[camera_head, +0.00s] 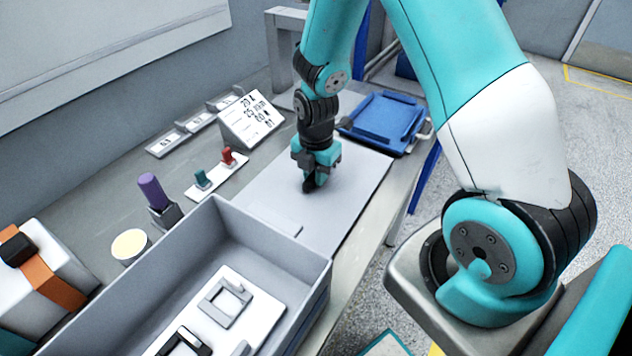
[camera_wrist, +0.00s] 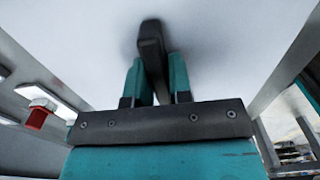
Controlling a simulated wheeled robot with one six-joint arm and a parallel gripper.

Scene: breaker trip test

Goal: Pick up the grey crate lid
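The grey crate lid (camera_head: 350,205) is a flat pale panel beside the open grey crate (camera_head: 262,240), on its far right side in the head view. It fills the upper part of the wrist view (camera_wrist: 225,50). A dark upright handle (camera_wrist: 151,40) stands on the lid. My gripper (camera_head: 312,178) points down over the lid's middle. In the wrist view, its teal fingers (camera_wrist: 157,80) sit on both sides of the handle and appear closed on it. I cannot tell whether the lid is clear of the table.
The crate holds a white board with latch-like parts (camera_head: 228,300). A blue tray (camera_head: 385,120) lies behind the lid. Red and green switches (camera_head: 216,172), a purple-handled tool (camera_head: 152,190), a round cup (camera_head: 130,245) and a number card stand (camera_head: 250,120) occupy the left side.

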